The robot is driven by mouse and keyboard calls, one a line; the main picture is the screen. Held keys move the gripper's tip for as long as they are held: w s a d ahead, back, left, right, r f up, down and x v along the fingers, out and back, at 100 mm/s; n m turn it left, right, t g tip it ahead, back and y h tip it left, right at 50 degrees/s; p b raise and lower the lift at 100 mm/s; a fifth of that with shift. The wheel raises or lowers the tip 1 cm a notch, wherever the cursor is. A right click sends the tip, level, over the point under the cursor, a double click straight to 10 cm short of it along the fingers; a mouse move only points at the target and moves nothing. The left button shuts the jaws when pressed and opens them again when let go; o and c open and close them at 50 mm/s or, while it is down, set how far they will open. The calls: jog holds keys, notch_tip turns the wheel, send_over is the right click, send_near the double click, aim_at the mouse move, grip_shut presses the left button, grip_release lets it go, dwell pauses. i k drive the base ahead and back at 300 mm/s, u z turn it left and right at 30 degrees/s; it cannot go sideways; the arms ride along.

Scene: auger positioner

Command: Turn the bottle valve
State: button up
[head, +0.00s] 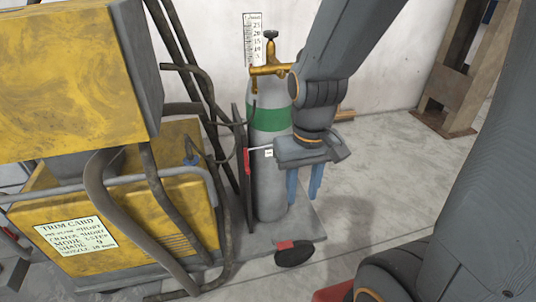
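The gas bottle (268,185) is a tall grey cylinder with a green band, standing upright on a cart left of my gripper. Its brass valve (270,70) sits on top, with a small dark knob (270,36) above it. My arm covers part of the valve's right side. My gripper (304,198) hangs in front of and to the right of the bottle, well below the valve. Its two blue fingers point down and stand apart, with nothing seen between them. I cannot tell how close the gripper is to the bottle.
A worn yellow machine (75,80) with hoses (105,205) fills the left. A paper scale (252,38) is on the wall behind the bottle. The cart has a dark wheel (294,253). A wooden frame (462,80) stands at the back right. The floor right of the cart is clear.

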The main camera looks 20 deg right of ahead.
aim_at(270, 35)
jog(key=z, duration=2.4)
jog(key=i, duration=1.9)
jog(key=u, duration=3.5)
